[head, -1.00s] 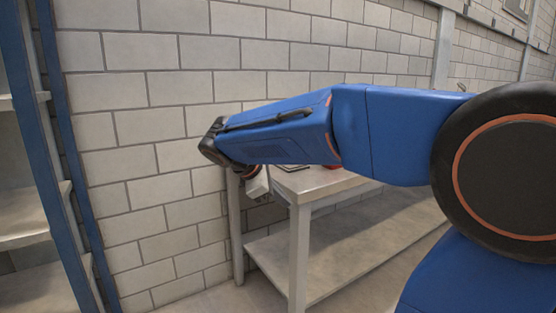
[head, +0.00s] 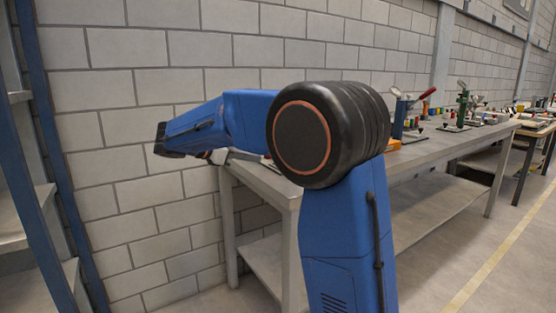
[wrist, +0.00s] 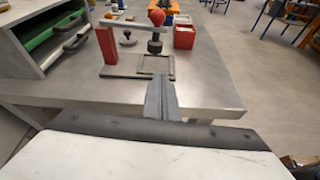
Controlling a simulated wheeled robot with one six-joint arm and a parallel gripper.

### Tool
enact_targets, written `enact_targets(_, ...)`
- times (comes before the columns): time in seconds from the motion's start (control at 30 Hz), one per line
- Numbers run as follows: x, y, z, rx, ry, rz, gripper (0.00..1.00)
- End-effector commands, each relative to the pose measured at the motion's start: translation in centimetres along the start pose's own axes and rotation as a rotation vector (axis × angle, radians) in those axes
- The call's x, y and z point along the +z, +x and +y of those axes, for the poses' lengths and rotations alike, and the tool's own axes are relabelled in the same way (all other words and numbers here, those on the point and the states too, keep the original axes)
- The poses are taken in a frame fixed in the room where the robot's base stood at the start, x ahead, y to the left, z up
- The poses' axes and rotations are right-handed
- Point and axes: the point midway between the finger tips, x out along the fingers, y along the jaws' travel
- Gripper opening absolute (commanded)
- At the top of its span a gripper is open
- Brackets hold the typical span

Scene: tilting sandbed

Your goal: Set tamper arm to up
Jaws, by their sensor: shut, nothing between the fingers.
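In the wrist view a red post (wrist: 107,47) stands on a dark base plate on the grey bench. A pale tamper arm (wrist: 132,25) runs level from near the post's top to the right, with a red ball knob (wrist: 157,17) at its end. A black tamper (wrist: 155,45) hangs below it, over a square dark frame (wrist: 156,66). My gripper (wrist: 160,80) is shut and empty, pointing at the near side of the frame. Its fingers overlap the frame's near edge in the picture; I cannot tell if they touch. In the head view my arm hides this fixture.
The bench (head: 440,146) runs right along the wall with several lever fixtures, one red-handled (head: 427,93). A blue-posted rack (head: 45,120) is at left.

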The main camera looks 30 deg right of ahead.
Motion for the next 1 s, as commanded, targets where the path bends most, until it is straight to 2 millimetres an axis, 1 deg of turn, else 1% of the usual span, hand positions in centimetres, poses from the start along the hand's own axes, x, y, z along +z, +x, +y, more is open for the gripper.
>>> enact_targets(0.03,0.0,-0.2,0.5,0.001,-0.012,-0.011,0.00)
enact_targets(0.13,0.1,-0.2,0.9,0.002,-0.022,-0.024,0.00)
enact_targets(0.23,0.2,0.6,0.8,0.000,-0.023,-0.026,0.00)
enact_targets(0.37,0.2,2.3,0.8,-0.001,-0.023,-0.025,0.00)
enact_targets(0.5,0.2,4.7,0.7,-0.002,-0.023,-0.024,0.00)
enact_targets(0.7,0.3,7.7,0.8,0.000,-0.022,-0.024,0.00)
enact_targets(0.83,0.3,9.0,0.8,-0.001,-0.022,-0.024,0.00)
enact_targets(1.0,0.3,9.6,0.8,0.001,-0.022,-0.023,0.00)
